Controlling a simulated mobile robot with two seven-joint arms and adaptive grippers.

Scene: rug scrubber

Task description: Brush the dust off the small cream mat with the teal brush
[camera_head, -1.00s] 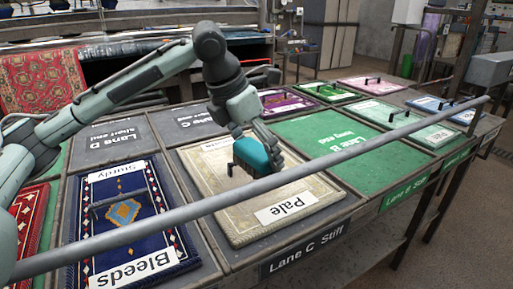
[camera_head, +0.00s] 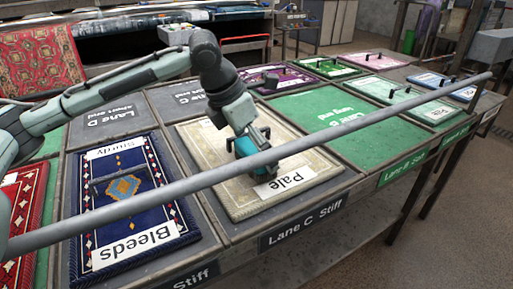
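The cream mat (camera_head: 205,160) lies in the Lane C bay with a white "Pale" label (camera_head: 288,181) at its near end. My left gripper (camera_head: 257,137) is over the near half of the mat, shut on the teal brush (camera_head: 246,148). The brush is low over the mat, close to the label. A grey rail crosses in front of the brush's lower part, so I cannot tell whether the bristles touch. Dust on the mat is too fine to make out. My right gripper is not in view.
A long grey rail (camera_head: 370,118) crosses in front of the lanes. A blue mat (camera_head: 160,215) labelled "Bleeds" lies left of the cream mat. The green Lane B bay (camera_head: 350,140) on the right is bare.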

